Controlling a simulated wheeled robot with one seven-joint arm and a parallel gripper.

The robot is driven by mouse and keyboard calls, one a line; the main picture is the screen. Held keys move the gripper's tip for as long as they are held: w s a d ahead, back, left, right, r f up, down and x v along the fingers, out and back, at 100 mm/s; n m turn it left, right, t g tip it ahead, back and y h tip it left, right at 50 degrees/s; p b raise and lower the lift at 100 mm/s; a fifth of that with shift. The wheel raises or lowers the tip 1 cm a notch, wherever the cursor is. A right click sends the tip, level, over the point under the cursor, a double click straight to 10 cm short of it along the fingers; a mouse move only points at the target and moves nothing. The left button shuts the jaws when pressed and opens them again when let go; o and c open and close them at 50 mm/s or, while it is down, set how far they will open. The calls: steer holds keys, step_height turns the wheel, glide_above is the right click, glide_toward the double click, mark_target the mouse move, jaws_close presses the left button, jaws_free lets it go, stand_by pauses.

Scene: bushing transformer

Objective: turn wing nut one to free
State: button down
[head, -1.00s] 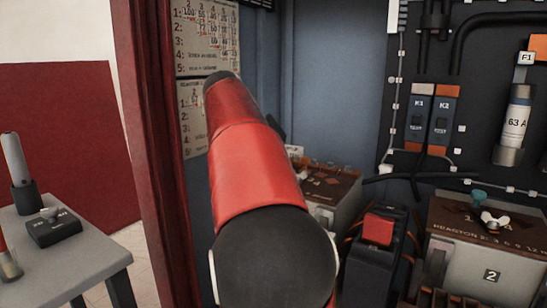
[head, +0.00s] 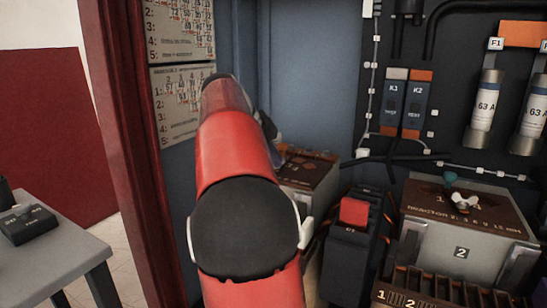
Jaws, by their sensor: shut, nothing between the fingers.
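A reactor box (head: 312,182) with a brown top stands at the back, partly behind my red arm. No number shows on it, and I cannot make out a wing nut on it. A second reactor box (head: 450,246), marked 2, stands at the right. A pale wing nut (head: 463,200) sits on its brown top beside a small teal knob (head: 450,178). My arm fills the middle of the view and reaches away toward the back of the cabinet. A small dark part of its far end shows beside it, but my gripper's fingers are hidden.
A black device with a red top (head: 354,211) stands between the boxes. A slotted block marked 1 and 2 (head: 440,292) is at the bottom right. The red cabinet post (head: 130,150) is close left of my arm. A grey table (head: 58,250) stands outside.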

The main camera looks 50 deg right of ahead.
steer(key=shift+s+d+n+t+b, duration=0.1)
steer(key=shift+s+n+t+b, duration=0.05)
steer(key=shift+n+t+b, duration=0.4)
steer(key=shift+s+d+n+t+b, duration=0.1)
steer(key=shift+n+t+b, duration=0.15)
steer(key=shift+n+b, duration=0.35)
steer(key=shift+s+d+n+t, duration=0.15)
steer(key=shift+n+t, duration=0.15)
steer(key=shift+n, duration=0.25)
steer(key=shift+s+d+n+t, duration=0.1)
steer(key=shift+n+t, duration=0.2)
steer(key=shift+n, duration=0.2)
steer(key=n+t, duration=0.2)
steer(key=n, duration=0.1)
steer(key=shift+s+d+y, duration=0.2)
steer(key=shift+d+y, duration=0.1)
steer(key=shift+d, duration=0.05)
steer(key=n, duration=0.1)
steer(key=n+t+y, duration=0.1)
steer(key=n, duration=0.1)
steer(key=shift+d+r+t+p, duration=0.1)
steer(key=shift+d+t+p, duration=0.2)
steer(key=shift+d+p, duration=0.1)
steer(key=shift+d, duration=0.25)
steer(key=shift+w+p, duration=0.15)
steer(key=shift+p, duration=0.15)
